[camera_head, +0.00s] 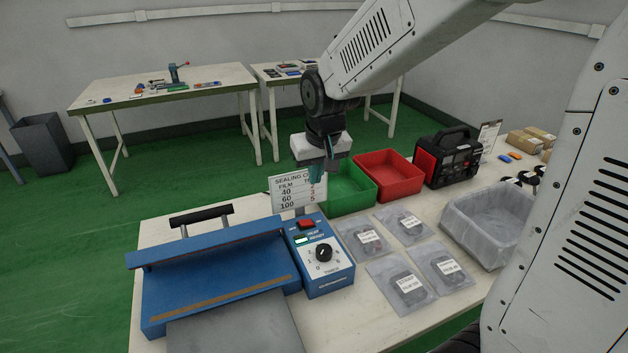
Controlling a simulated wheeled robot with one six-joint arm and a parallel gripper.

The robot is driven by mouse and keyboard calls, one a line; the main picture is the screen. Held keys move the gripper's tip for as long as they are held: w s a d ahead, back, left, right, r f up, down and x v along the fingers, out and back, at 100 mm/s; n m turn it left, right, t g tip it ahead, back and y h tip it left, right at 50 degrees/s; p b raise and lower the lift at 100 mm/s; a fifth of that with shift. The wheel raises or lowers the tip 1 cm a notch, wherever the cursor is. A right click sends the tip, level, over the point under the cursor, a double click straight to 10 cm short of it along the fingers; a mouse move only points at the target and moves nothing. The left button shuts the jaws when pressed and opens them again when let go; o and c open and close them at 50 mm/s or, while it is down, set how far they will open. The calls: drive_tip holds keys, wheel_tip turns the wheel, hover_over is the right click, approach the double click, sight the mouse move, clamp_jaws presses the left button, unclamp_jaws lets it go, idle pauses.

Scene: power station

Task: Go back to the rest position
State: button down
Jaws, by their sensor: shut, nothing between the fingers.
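My gripper (327,172) hangs at the end of my arm above the back of the table, pointing down. Its fingers are teal and closed together, with nothing seen between them. It is in front of the green bin (352,190) and above the right part of the sealing chart sign (290,192). My arm reaches in from the upper right. No marker for a rest position shows.
On the table (345,318) are a blue heat sealer (215,262) with a dial, several bagged parts (403,285), a red bin (388,176), a black-red power station (448,158) and a clear grey bin (485,225). Two workbenches (165,85) stand behind. Green floor lies open at left.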

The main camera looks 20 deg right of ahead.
idle(0.4)
drive_tip(key=s+d+r+g, duration=0.1)
drive_tip(key=s+r, duration=0.2)
drive_tip(key=s, duration=1)
drive_tip(key=s+d+r, duration=0.2)
drive_tip(key=s+r, duration=0.2)
drive_tip(key=s, duration=1)
drive_tip(key=shift+g, duration=0.4)
